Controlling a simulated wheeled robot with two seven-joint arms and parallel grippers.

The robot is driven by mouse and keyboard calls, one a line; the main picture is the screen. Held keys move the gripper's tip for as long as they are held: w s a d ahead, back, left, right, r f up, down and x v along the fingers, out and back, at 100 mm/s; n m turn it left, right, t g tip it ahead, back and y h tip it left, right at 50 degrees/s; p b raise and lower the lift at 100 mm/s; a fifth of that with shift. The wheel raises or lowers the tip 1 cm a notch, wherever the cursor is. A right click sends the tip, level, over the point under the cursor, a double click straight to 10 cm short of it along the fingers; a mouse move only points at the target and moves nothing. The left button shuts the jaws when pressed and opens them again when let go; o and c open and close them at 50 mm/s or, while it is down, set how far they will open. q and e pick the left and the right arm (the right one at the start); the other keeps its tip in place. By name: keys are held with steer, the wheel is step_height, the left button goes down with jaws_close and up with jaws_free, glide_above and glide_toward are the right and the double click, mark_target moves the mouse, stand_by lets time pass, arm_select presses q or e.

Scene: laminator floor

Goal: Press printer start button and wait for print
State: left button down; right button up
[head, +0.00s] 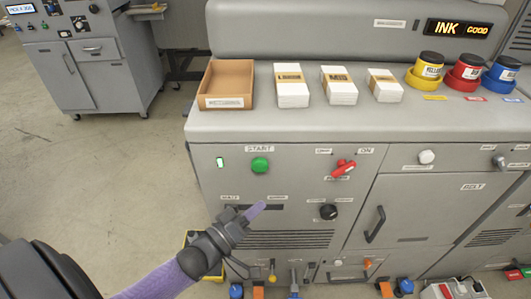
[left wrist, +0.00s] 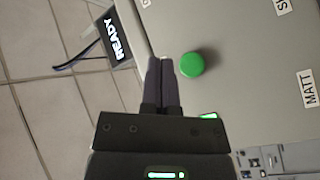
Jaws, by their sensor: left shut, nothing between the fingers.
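The printer is a grey cabinet (head: 300,215). Its round green start button (head: 260,165) sits on the front panel under a label reading START. A small lit green indicator (head: 220,162) is to its left. My left gripper (head: 257,209) is below the button in the head view, in front of the panel, shut and empty. In the left wrist view its closed fingertips (left wrist: 160,62) are just beside the green button (left wrist: 192,65); I see a gap between them in the picture. A dark sign (left wrist: 116,38) there reads READY. My right gripper is not in view.
A red switch (head: 343,168) and a black knob (head: 328,212) are right of the button. A brown tray (head: 228,105), white stacks and ink jars (head: 427,70) stand on top. A display (head: 459,28) reads INK GOOD.

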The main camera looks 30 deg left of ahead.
mark_target(260, 165)
arm_select(q)
steer(key=shift+r, duration=0.1)
steer(key=w+a+b, duration=0.4)
steer(key=w+b, duration=0.1)
steer(key=w, duration=0.2)
steer(key=shift+w+a, duration=0.2)
steer(key=shift+a, duration=0.05)
stand_by(1.4)
stand_by(0.7)
steer(key=shift+w+a+b, duration=0.25)
steer(key=shift+w+b, duration=0.1)
